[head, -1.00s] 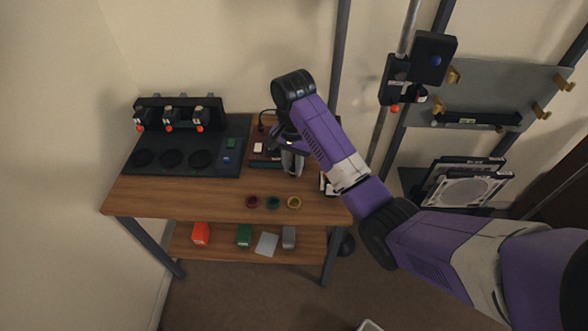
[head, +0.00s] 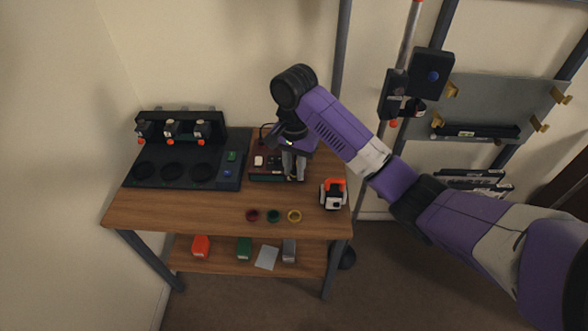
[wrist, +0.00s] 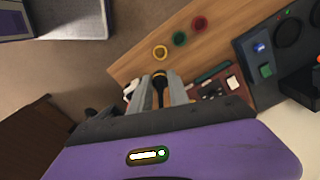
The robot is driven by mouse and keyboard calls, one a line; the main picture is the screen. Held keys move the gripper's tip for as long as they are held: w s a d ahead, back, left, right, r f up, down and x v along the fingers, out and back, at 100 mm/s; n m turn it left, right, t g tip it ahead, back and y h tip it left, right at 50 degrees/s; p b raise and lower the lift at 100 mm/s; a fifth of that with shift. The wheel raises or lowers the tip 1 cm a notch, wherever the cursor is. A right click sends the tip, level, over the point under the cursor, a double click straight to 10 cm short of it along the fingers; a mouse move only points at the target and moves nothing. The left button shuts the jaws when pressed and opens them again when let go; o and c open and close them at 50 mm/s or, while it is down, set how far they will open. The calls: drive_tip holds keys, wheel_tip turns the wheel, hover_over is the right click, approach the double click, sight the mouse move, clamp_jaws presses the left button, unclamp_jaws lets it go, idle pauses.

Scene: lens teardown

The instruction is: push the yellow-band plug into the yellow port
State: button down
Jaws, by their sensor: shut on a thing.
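My gripper (head: 293,175) points down over the right end of the dark red box (head: 262,177) on the wooden table. In the wrist view my gripper (wrist: 160,88) is shut on a slim dark piece (wrist: 159,88) with a dull yellowish end, which I take for the yellow-band plug. The dark red box also shows in the wrist view (wrist: 212,90), beside the fingers. I cannot make out a yellow port; the fingers may hide it. I cannot tell whether the plug touches the box.
Red (head: 252,215), green (head: 273,216) and yellow (head: 295,216) rings lie near the table's front edge. An orange and white device (head: 333,194) stands at the right. A black station (head: 185,170) with round recesses fills the left. A thin black cable rises behind the box.

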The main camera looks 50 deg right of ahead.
drive_tip(key=s+a+f+n+b, duration=0.2)
drive_tip(key=a+f+n+b, duration=0.1)
drive_tip(key=a+f+n, duration=0.4)
drive_tip(key=s+a+f+n+b, duration=0.2)
drive_tip(key=a+f+n+b, duration=0.2)
drive_tip(key=a+f+n, duration=0.3)
drive_tip(key=a+f, duration=0.5)
drive_tip(key=a, duration=0.3)
drive_tip(key=shift+s+a+f+n, duration=0.2)
drive_tip(key=shift+s+f+n, duration=0.1)
drive_tip(key=shift+s+n, duration=0.1)
drive_tip(key=shift+w+a, duration=0.1)
